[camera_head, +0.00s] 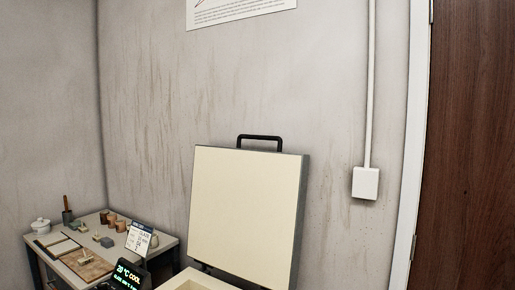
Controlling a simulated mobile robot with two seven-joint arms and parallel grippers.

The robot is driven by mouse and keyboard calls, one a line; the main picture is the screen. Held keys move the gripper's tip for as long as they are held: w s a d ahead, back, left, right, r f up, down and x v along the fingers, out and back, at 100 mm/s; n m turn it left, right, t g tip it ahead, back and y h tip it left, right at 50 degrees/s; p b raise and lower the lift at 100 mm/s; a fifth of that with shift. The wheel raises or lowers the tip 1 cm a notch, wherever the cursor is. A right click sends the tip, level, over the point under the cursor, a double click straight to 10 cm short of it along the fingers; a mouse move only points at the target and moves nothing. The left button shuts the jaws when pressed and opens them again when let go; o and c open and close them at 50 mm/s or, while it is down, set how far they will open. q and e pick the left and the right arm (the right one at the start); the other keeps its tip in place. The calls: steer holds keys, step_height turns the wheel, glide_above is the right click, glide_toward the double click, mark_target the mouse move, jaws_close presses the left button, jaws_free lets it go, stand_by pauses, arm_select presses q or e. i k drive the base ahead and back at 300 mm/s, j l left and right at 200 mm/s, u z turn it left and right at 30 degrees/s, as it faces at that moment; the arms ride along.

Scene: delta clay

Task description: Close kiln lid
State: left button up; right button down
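The kiln lid (245,212) stands raised, nearly upright, with its cream inner face towards me. A black handle (260,138) sits on its top edge. The top rim of the kiln body (190,282) shows at the bottom edge of the picture, below the lid; most of the body is out of view. A black display (128,277) reading "20 °C COOL" in green stands to the left of the kiln. Neither of my grippers is in view.
A wall box (365,183) and a brown door (475,150) are at the right.

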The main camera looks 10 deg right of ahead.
mark_target(247, 207)
steer(key=l+u, duration=0.15)
steer(key=l, duration=0.3)
steer(key=i+l+u, duration=0.15)
steer(key=l, duration=0.3)
steer(key=i+l+u, duration=0.1)
steer(key=l, duration=0.35)
steer(key=i+l+u, duration=0.1)
steer(key=l, duration=0.3)
